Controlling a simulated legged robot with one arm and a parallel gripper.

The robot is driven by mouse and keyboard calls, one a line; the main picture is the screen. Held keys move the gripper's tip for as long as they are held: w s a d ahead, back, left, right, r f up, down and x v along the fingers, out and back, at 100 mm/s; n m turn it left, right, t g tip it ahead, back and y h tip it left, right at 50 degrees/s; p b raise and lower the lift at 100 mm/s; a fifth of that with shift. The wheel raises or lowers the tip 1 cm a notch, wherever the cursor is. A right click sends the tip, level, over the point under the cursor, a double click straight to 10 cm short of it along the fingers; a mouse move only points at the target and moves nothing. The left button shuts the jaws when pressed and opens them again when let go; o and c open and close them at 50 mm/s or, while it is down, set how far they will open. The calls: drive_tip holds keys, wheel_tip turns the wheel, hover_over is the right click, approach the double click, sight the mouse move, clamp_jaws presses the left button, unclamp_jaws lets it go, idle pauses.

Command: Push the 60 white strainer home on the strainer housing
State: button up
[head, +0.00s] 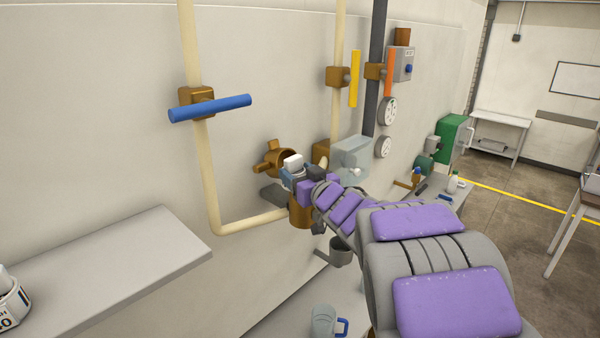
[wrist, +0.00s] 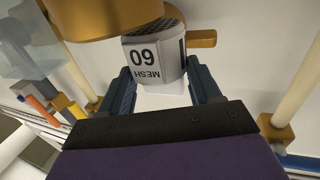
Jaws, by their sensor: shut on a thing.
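The white strainer (wrist: 150,62), marked "60 MESH", is between my gripper's fingers (wrist: 163,92) in the wrist view. Its dark mesh end points at the brass strainer housing (wrist: 100,12) and touches or overlaps its edge; I cannot tell how far in it sits. My gripper is shut on the strainer. My arm hides part of the housing.
A brass cap with lugs (head: 279,159) is just behind the gripper. A clear box (head: 350,158) is close on the right. A blue-handled valve (head: 210,107) and cream pipes are on the wall. A grey shelf (head: 110,265) juts out at lower left.

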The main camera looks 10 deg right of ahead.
drive_tip(key=shift+d+f+b, duration=0.2)
drive_tip(key=shift+f+b, duration=0.2)
drive_tip(key=shift+f, duration=0.25)
drive_tip(key=shift+d+r, duration=0.1)
drive_tip(key=shift+d, duration=0.35)
drive_tip(key=shift+a+r+p, duration=0.2)
drive_tip(key=shift+a+p, duration=0.1)
drive_tip(key=shift+p, duration=0.15)
drive_tip(key=shift+d+p, duration=0.6)
drive_tip(key=shift+d, duration=0.6)
drive_tip(key=shift+d+p, duration=0.3)
drive_tip(key=shift+d, duration=0.05)
drive_tip(key=shift+a, duration=0.25)
drive_tip(key=shift+a, duration=0.25)
